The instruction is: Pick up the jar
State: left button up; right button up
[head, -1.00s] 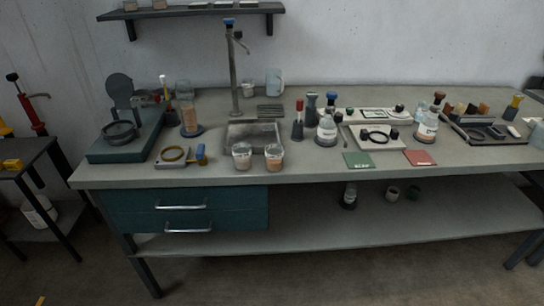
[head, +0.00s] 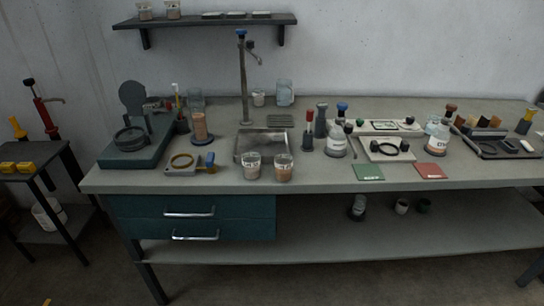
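Several containers on the bench could be the jar; I cannot tell which one is meant. Two small clear jars stand at the front by the sink: one with pale contents (head: 252,167) and one with brownish contents (head: 284,169). A taller clear vessel with orange-brown contents (head: 199,127) stands to their left. A clear, pale blue jar (head: 285,94) stands at the back near the wall. Labelled bottles with a blue stopper (head: 337,146) and a brown stopper (head: 439,138) stand farther right. Neither of my grippers is in view.
A sink basin (head: 263,146) with a tall tap (head: 243,85) lies behind the small jars. A green mat (head: 367,172) and a red mat (head: 431,170) lie near the front edge. Teal drawers (head: 190,218) hang below. A wall shelf (head: 205,20) is above.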

aim_at(283, 161)
jog(key=i+l, duration=0.7)
jog(key=l, duration=0.15)
